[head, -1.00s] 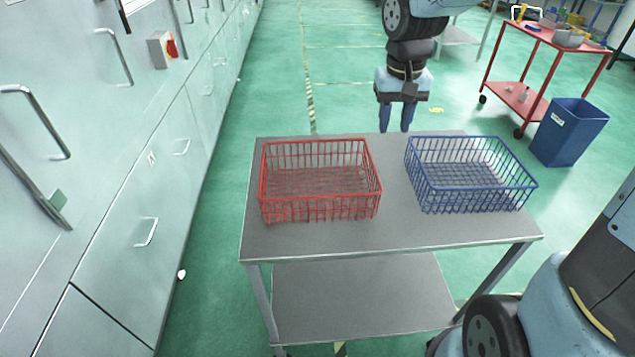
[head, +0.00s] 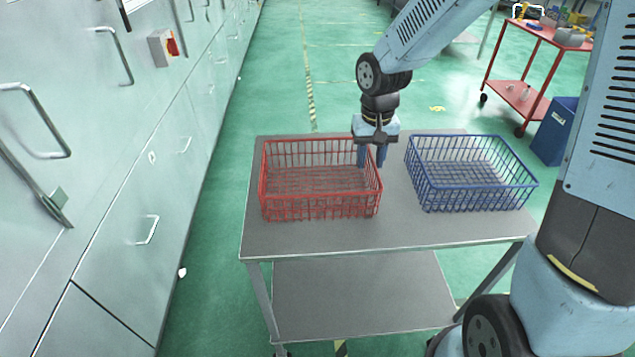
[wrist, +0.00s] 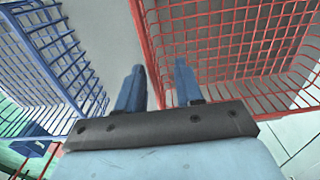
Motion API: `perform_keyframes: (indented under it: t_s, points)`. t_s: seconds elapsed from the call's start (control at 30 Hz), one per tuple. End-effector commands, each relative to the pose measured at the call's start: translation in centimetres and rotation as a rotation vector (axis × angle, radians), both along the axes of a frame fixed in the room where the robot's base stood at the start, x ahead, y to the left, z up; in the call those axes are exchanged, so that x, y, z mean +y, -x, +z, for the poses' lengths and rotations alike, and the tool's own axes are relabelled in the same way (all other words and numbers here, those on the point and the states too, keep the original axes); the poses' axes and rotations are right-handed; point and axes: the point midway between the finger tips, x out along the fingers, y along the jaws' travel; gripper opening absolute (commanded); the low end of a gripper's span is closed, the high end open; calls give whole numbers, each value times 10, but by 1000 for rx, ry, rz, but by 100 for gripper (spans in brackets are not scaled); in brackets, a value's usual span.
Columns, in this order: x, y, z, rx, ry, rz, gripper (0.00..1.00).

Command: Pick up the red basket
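The red wire basket (head: 318,206) stands upright on the left part of the grey table. My gripper (head: 371,163) points down at the basket's right side, towards its far right corner. Its two blue fingers are apart with nothing shut between them. In the wrist view, the red basket (wrist: 225,45) fills the upper right. Its side rim runs between my gripper's fingers (wrist: 158,87), with one finger on the basket's side and the other outside. I cannot tell how deep the fingertips reach or whether they touch the wires.
A blue wire basket (head: 470,198) stands on the right of the grey table (head: 400,228), with a gap to the red one. Grey cabinets (head: 125,190) line the left. A red trolley (head: 515,95) and blue bin (head: 553,133) stand at the back right.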

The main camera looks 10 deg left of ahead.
Motion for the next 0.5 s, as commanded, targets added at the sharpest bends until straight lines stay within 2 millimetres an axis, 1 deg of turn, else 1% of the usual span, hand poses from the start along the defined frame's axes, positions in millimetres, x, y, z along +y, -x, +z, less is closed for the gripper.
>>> perform_keyframes:
  t_s: [0.13,0.33,0.5]
  points:
    - [-2,0,-9,2,1,1,36]
    - [-8,-2,-36,4,2,2,36]
    - [-7,-3,-51,1,1,1,36]
